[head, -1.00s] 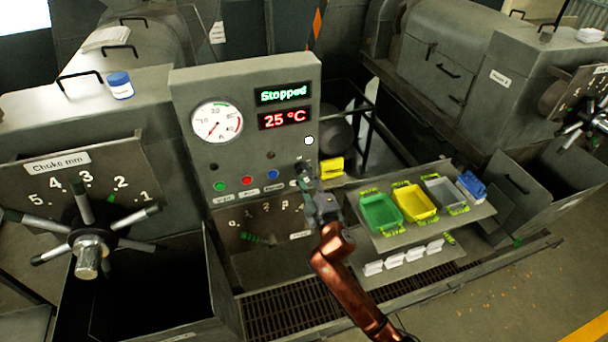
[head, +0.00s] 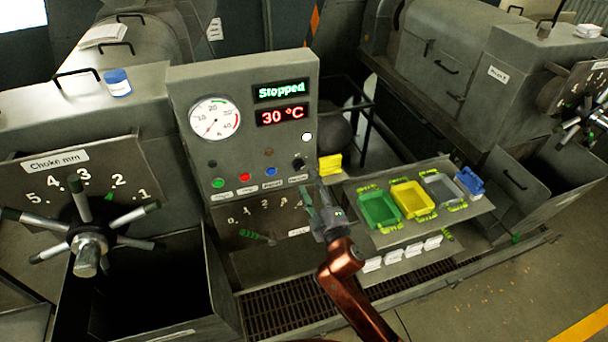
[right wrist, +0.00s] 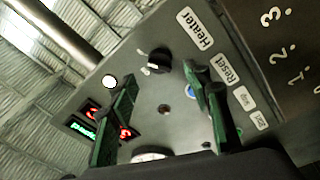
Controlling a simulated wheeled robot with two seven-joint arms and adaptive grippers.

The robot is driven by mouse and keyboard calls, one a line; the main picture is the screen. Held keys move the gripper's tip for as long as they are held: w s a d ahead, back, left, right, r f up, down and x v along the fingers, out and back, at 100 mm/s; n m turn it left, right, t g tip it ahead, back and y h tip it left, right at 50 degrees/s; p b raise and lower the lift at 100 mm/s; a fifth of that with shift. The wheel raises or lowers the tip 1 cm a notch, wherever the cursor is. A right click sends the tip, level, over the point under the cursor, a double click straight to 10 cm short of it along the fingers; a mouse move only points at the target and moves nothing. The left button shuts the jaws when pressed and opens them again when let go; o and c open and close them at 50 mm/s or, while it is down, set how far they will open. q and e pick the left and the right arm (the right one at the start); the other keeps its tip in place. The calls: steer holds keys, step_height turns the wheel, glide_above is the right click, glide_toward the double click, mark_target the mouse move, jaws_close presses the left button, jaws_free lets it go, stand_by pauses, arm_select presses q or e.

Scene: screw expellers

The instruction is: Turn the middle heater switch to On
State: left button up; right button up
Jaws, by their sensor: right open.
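The heater switch (head: 298,163) is a black knob at the lower right of the grey control panel (head: 185,88). In the right wrist view, the knob (right wrist: 158,62) sits beside the "Heater" label (right wrist: 195,28), and small lettering stands near it. My right gripper (head: 311,186) is open and empty, just below and in front of the knob. In the right wrist view its green fingers (right wrist: 160,80) are spread, one on each side of the knob's line, apart from it. The knob's exact setting is too small to read surely. My left gripper is not in view.
The panel's displays (head: 282,103) read "Stopped" and "30 °C". Green, red and blue buttons (head: 244,176) line up left of the knob. A round white lamp (head: 307,137) glows above it. A shelf with coloured trays (head: 410,200) stands to the right.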

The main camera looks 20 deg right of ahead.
steer(key=s, duration=0.6)
steer(key=shift+d+f, duration=0.25)
steer(key=shift+f, duration=0.1)
